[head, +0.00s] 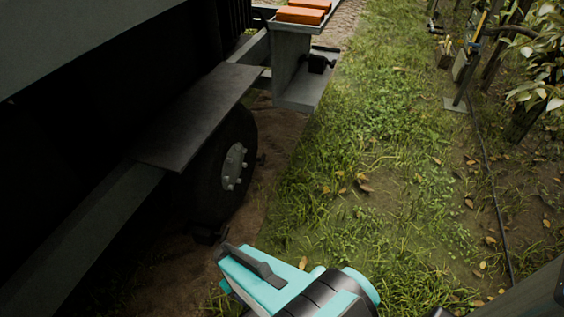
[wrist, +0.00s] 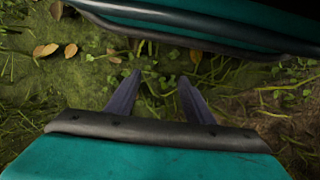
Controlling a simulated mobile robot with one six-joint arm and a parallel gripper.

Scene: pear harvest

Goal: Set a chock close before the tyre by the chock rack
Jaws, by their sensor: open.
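The dark tyre (head: 228,165) with a pale studded hub stands under the trailer's fender in the head view. A small dark object (head: 207,236), chock-like in look, lies on the soil at the tyre's near foot; shade hides its shape, and I cannot tell whether it touches the tyre. The grey rack (head: 290,82) is fixed beyond the tyre. A black chock-like piece (head: 317,63) sits on its lower shelf. My gripper (wrist: 158,82) is open and empty over grass in the wrist view; its fingertips are not clear in the head view.
Orange blocks (head: 303,12) lie in a tray above the rack. The dark fender (head: 200,112) overhangs the tyre. Open grass (head: 370,150) with fallen leaves stretches right. A thin hose (head: 490,180), posts and leafy branches stand at the far right.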

